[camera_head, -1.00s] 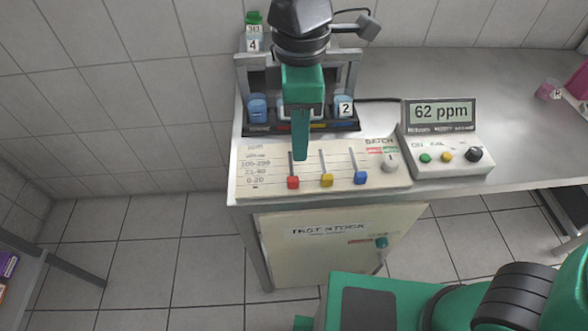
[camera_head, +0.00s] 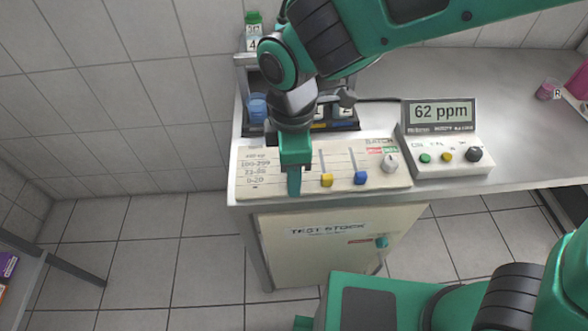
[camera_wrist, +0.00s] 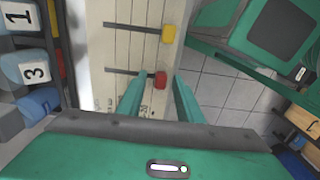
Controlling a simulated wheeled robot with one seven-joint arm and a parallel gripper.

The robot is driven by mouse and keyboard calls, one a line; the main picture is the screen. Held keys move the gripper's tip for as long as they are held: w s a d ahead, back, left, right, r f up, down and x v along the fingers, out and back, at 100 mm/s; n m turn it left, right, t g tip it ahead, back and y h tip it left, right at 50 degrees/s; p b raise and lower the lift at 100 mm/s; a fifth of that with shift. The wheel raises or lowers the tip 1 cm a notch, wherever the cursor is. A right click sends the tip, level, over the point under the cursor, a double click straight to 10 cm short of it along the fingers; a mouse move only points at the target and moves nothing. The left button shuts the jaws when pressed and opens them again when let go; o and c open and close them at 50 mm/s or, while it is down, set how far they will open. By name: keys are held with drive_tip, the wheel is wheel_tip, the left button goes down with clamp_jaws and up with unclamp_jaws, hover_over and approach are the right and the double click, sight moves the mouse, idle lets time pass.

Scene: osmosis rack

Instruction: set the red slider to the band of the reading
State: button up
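The red slider (camera_wrist: 160,79) is at the front end of its slot in the wrist view, level with the yellow slider (camera_wrist: 169,34). My gripper (camera_wrist: 158,80) is open, with one finger on each side of the red knob; I cannot tell whether either touches it. In the head view my gripper (camera_head: 294,184) points down over the panel (camera_head: 404,183) and hides the red slider. The meter (camera_head: 439,114) reads 62 ppm. Band labels (camera_head: 254,170) are printed left of the slots; the lowest is 0-20, and the upper ones are partly hard to read.
The yellow slider (camera_head: 327,180) and blue slider (camera_head: 361,178) stand close to the right of my gripper. A white knob (camera_head: 389,163) is further right. A rack with bottles stands behind the panel. A TEST STOCK cabinet (camera_head: 318,250) is below. The bench right of the meter is largely clear.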

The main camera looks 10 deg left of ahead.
drive_tip(key=shift+c, duration=0.6)
clamp_jaws()
drive_tip(key=shift+w+a, duration=0.25)
drive_tip(key=shift+w, duration=0.85)
drive_tip(key=shift+w+a, duration=0.25)
drive_tip(key=shift+w, duration=0.85)
drive_tip(key=shift+o, duration=0.6)
unclamp_jaws()
